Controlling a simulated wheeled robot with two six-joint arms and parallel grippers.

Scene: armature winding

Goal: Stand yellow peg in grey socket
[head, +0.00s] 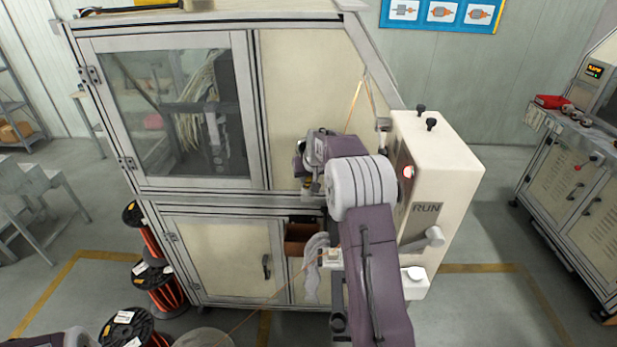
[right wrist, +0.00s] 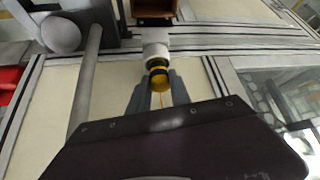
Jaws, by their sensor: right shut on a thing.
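The yellow peg (right wrist: 160,82) shows in the right wrist view, with a dark band around it. My right gripper (right wrist: 160,93) is shut on it, one grey finger on each side. Just beyond the peg, in line with it, is a short pale grey cylinder (right wrist: 156,49) that looks like the grey socket. I cannot tell whether the peg is inside it or only against it. In the head view my right gripper (head: 309,187) is at the machine's front ledge, mostly hidden by my arm. My left gripper is not in view.
The winding machine (head: 225,255) fills the middle, with a glass door above. The cream RUN box (head: 445,160) stands close to the right of my arm. Wire spools (head: 125,327) stand at lower left. A brown bin (head: 300,236) sits below the ledge.

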